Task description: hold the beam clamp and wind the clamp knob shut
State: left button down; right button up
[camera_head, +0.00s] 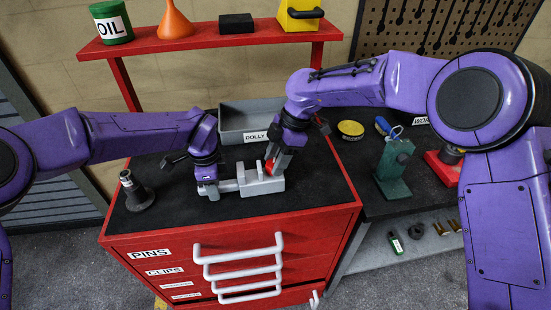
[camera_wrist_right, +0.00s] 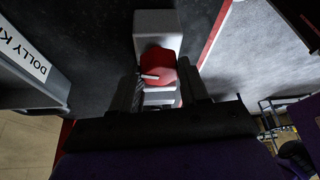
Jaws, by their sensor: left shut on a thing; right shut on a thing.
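The grey beam clamp (camera_head: 262,187) sits on the black top of the red cabinet; its grey body also shows in the right wrist view (camera_wrist_right: 157,22). The red clamp knob (camera_head: 268,167) is on the clamp's upper side and also shows in the right wrist view (camera_wrist_right: 158,62), with a pale bar across it. My left gripper (camera_head: 222,187) is shut on the left end of the beam clamp. My right gripper (camera_head: 275,160) comes down from above and is shut on the knob, with one finger on either side; it partly hides the knob in the head view.
A grey DOLLY bin (camera_head: 237,121) stands behind the clamp. A dark stand (camera_head: 136,193) is at the cabinet top's left. A green block (camera_head: 393,168) and a yellow round tin (camera_head: 351,129) are on the bench at right. The cabinet top's front strip is clear.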

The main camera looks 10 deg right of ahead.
jog(key=shift+s+r+m+t, duration=0.1)
jog(key=shift+m+t, duration=0.55)
jog(key=shift+m, duration=0.75)
jog(key=shift+m+t, duration=0.65)
jog(key=shift+m, duration=0.75)
jog(key=o, duration=1.1)
jog(key=shift+c, duration=0.2)
